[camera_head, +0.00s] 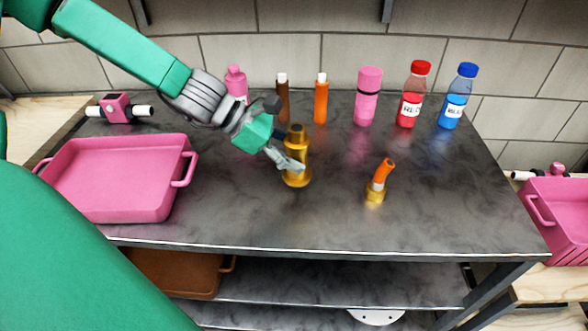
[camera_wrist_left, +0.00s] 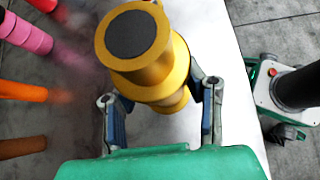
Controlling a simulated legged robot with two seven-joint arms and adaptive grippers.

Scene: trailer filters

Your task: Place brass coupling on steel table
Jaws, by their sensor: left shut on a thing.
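The brass coupling (camera_head: 297,160) is a gold, stepped cylinder with a dark top, upright at the middle of the dark steel table (camera_head: 330,222). My left gripper (camera_head: 286,157) reaches it from the left and is shut on it. In the left wrist view the coupling (camera_wrist_left: 150,50) sits between the two fingers (camera_wrist_left: 160,110), its dark round end facing the camera. Its base appears at the tabletop, but I cannot tell whether it touches. My right gripper is not in view.
A pink tray (camera_head: 115,185) is at the table's left. Several bottles, including a pink one (camera_head: 368,97), a red one (camera_head: 411,95) and a blue one (camera_head: 457,97), line the back. The front right is clear.

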